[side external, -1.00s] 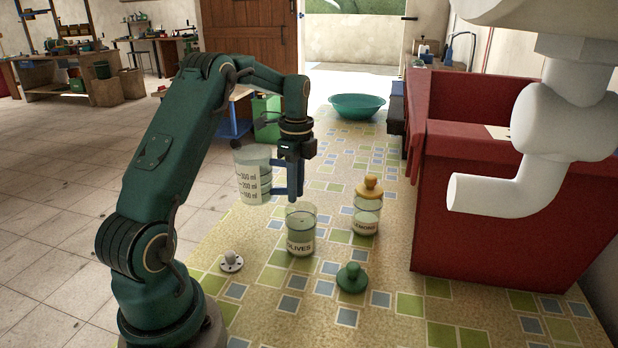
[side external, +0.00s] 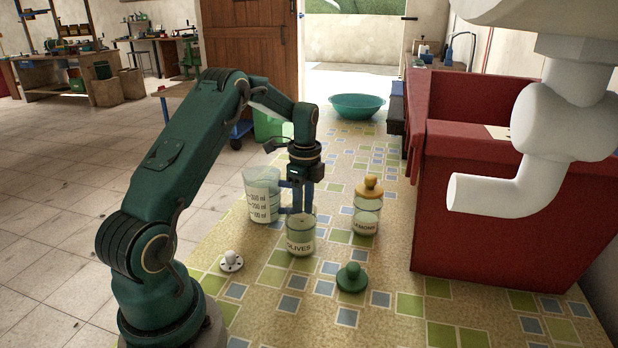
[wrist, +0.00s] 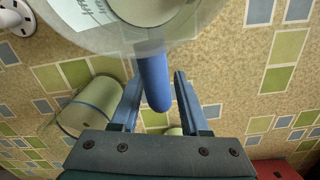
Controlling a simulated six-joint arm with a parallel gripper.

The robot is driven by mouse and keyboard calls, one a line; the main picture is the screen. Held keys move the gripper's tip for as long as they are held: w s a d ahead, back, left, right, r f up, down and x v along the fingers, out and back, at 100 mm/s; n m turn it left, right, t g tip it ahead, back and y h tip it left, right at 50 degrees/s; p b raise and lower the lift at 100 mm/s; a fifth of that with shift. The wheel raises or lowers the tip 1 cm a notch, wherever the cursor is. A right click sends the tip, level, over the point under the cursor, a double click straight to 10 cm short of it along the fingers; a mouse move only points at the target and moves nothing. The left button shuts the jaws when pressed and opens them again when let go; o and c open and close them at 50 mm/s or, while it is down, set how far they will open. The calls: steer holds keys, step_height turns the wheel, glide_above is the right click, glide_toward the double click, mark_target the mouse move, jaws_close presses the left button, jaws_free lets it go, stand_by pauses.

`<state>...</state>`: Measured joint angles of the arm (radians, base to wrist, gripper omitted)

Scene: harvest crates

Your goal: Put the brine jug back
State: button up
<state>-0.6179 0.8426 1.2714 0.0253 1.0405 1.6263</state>
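The brine jug (side external: 262,200), clear with printed volume marks and a blue handle, stands upright on the patterned surface. It fills the top of the wrist view (wrist: 115,28). My gripper (side external: 303,205) is low at its handle side. In the wrist view the blue handle (wrist: 153,78) lies between the two spread fingers (wrist: 155,74), with a gap visible on each side. The uncovered olives jar (side external: 300,240) stands just in front of my gripper, with pale liquid inside; it also shows in the wrist view (wrist: 92,105).
The lemons jar (side external: 366,220) with its yellow lid (side external: 369,187) stands to the right. A green lid (side external: 351,278) and a white knobbed lid (side external: 231,262) lie in front. A green basin (side external: 357,105) is behind; a red cabinet (side external: 500,220) bounds the right.

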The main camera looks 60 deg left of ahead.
steer(key=shift+r, duration=0.1)
steer(key=d+r+n, duration=0.1)
steer(key=d+r, duration=0.1)
steer(key=r, duration=0.6)
steer(key=d+r+n, duration=0.1)
steer(key=d+r, duration=0.2)
steer(key=r, duration=0.5)
steer(key=s+d+r+n+t, duration=0.2)
steer(key=s+d+n+t, duration=0.3)
steer(key=s+d, duration=0.6)
steer(key=s+d+f+n, duration=0.4)
steer(key=d, duration=0.2)
steer(key=shift+s+n+t, duration=0.25)
steer(key=shift+n+t, duration=0.05)
steer(key=shift+t, duration=0.1)
